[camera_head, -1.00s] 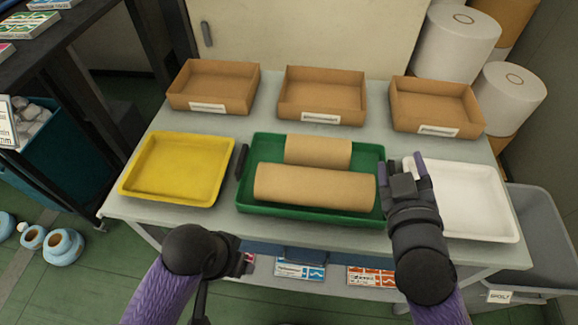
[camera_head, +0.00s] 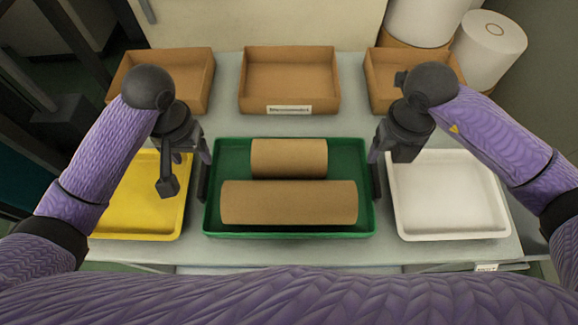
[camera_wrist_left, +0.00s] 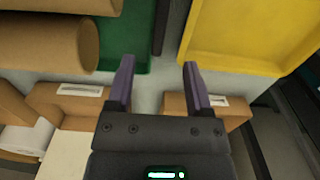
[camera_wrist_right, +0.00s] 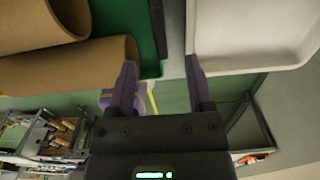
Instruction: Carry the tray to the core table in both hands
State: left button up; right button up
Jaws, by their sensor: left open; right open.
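The green tray (camera_head: 290,233) lies flat on the grey table with a short brown core (camera_head: 289,158) and a longer core (camera_head: 289,203) in it. A dark upright handle stands at each end of the tray, the left handle (camera_head: 203,184) and the right handle (camera_head: 376,182). My left gripper (camera_head: 197,156) is open at the left end. In the left wrist view, the handle (camera_wrist_left: 160,27) lies ahead, in line with the gap between the fingers. My right gripper (camera_head: 380,155) is open at the right end. Its handle (camera_wrist_right: 159,27) likewise lies ahead between the fingers.
A yellow tray (camera_head: 135,235) stands close on the left and a white tray (camera_head: 450,200) close on the right. Cardboard boxes (camera_head: 289,80) line the back of the table (camera_head: 350,75). White rolls (camera_head: 490,48) stand behind at the right.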

aim_at(203, 176)
pick_arm(q)
jog(key=shift+s, duration=0.3)
pick_arm(e)
jog(key=shift+s, duration=0.35)
pick_arm(q)
notch_tip(203, 176, down, 10)
jog(key=shift+r, duration=0.1)
pick_arm(e)
notch_tip(203, 176, down, 10)
pick_arm(q)
jog(key=shift+w, duration=0.1)
grip_shut()
pick_arm(e)
jog(key=shift+w, duration=0.1)
grip_shut()
jog(key=shift+a+r, duration=0.1)
